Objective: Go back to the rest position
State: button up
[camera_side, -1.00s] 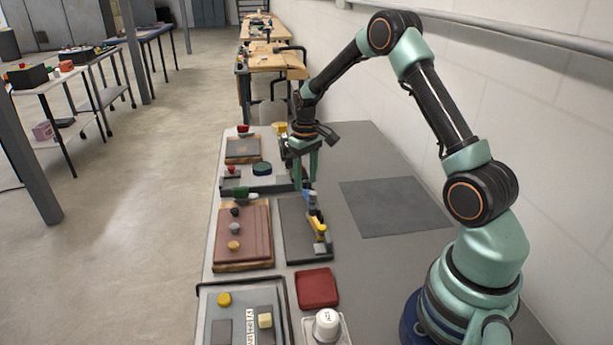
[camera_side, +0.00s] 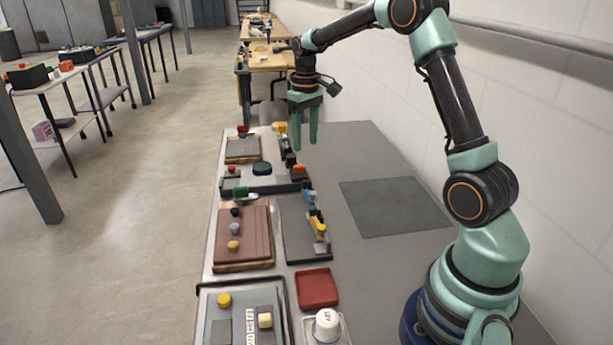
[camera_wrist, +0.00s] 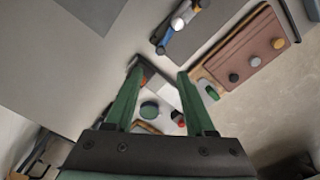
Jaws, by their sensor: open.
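My gripper (camera_side: 306,140) hangs above the far part of the table, fingers pointing down. Its two green fingers are apart with nothing between them. In the wrist view my gripper (camera_wrist: 158,75) also shows open, with the table and a dark green round knob (camera_wrist: 149,110) seen below and between the fingers. An orange block (camera_side: 298,169) sits on the table fixtures below the fingers, apart from them.
A brown board with several knobs (camera_side: 262,222) and a dark tray with blue and yellow pieces (camera_side: 294,245) lie nearer. A red square dish (camera_side: 317,288) and a white cap (camera_side: 327,325) stand at the front. A grey mat (camera_side: 395,205) on the right is bare.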

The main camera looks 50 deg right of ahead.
jog(key=shift+r, duration=0.3)
jog(key=s+a+r+n+t, duration=0.1)
jog(key=s+a+r, duration=0.2)
jog(key=a+r, duration=0.15)
jog(key=s+a+r+t, duration=0.2)
jog(key=s+a+r, duration=0.2)
jog(key=a, duration=0.2)
jog(key=s+a+f+t, duration=0.1)
jog(key=s+a+t, duration=0.1)
jog(key=s+a, duration=0.5)
jog(key=shift+s+a+n+t, duration=0.3)
jog(key=shift+s+a+n, duration=0.1)
jog(key=shift+s, duration=0.7)
